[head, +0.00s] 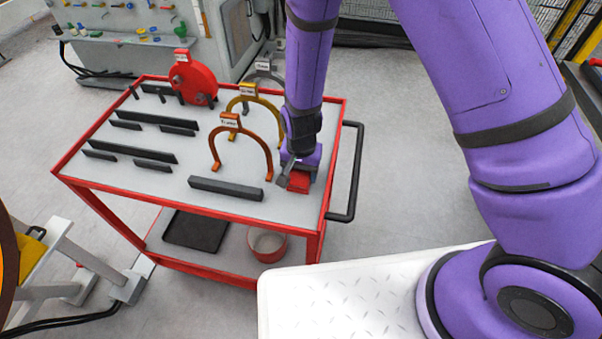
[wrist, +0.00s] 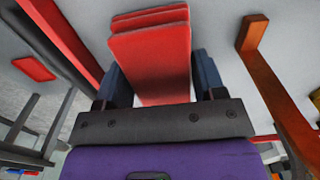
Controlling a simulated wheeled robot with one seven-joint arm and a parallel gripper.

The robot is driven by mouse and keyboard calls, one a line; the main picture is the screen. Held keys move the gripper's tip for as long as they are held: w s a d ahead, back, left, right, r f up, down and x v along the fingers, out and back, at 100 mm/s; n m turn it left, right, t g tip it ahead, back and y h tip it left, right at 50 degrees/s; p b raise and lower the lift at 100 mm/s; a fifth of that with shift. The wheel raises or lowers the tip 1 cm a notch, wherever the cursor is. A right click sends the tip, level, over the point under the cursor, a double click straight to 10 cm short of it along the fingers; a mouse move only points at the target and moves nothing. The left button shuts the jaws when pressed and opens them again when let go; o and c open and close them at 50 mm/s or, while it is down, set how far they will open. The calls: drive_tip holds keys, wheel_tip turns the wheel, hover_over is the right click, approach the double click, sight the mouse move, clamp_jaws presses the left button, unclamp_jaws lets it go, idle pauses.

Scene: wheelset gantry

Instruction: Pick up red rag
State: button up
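The red rag (head: 299,181) is a folded red block near the right end of the red-rimmed cart top (head: 228,201). My gripper (head: 287,177) is at the rag, pointing down. In the wrist view the rag (wrist: 150,62) fills the space between my two dark fingers (wrist: 160,82), and both fingers lie flush against its sides, so my gripper looks shut on it. The rag's near end is hidden by the gripper body. I cannot tell whether the rag touches the cart top.
An orange arch gauge (head: 240,146) stands close left of my gripper, with a yellow one (head: 256,112) behind it. A dark bar (head: 226,188) lies in front. A red round tool (head: 193,80) and several dark bars are farther left. The cart's black handle (head: 352,175) is at right.

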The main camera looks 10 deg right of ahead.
sight(301, 172)
drive_tip(key=shift+r, duration=0.1)
drive_tip(key=shift+r, duration=0.9)
drive_tip(key=shift+s+r, duration=0.25)
drive_tip(key=shift+r, duration=0.2)
drive_tip(key=shift+s+r, duration=0.2)
drive_tip(key=shift+r, duration=0.25)
drive_tip(key=s+a+r, duration=0.1)
drive_tip(key=s, duration=1.4)
drive_tip(key=shift+r, duration=0.15)
drive_tip(key=shift+a, duration=0.1)
